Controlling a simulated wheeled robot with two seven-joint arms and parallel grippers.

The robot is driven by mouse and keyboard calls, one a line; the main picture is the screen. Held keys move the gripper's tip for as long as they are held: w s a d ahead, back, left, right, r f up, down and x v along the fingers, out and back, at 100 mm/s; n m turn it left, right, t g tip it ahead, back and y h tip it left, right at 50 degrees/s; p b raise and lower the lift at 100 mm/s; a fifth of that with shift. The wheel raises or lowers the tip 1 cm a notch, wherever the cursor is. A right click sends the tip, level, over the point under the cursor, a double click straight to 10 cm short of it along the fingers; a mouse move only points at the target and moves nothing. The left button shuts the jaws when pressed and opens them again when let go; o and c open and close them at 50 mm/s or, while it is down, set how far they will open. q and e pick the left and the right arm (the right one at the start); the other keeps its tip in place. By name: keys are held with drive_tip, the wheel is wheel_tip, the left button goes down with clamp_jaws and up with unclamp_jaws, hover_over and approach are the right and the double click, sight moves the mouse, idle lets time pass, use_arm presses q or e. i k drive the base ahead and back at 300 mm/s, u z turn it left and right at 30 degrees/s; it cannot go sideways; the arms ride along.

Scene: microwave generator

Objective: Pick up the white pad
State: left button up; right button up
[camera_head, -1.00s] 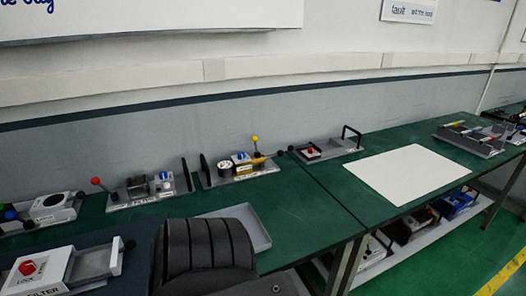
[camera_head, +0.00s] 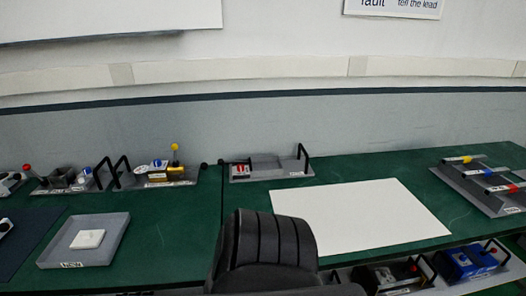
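A small white square pad (camera_head: 88,239) lies flat inside a shallow grey tray (camera_head: 112,248) on the green table at the lower left. The tray has a label on its front edge. A black ribbed shape stands at the bottom centre, to the right of the tray; I cannot tell which part of my body it is. Neither of my grippers can be made out in this view.
A large white sheet (camera_head: 358,216) lies on the right part of the green table (camera_head: 180,245). Grey fixtures with handles and knobs stand along the back, including one tray with a black handle (camera_head: 268,168). Another rack (camera_head: 482,184) stands at the far right. More units sit on a lower shelf.

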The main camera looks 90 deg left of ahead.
sight(91, 239)
drive_tip(key=u, duration=0.05)
drive_tip(key=i, duration=0.3)
drive_tip(key=u, duration=2.7)
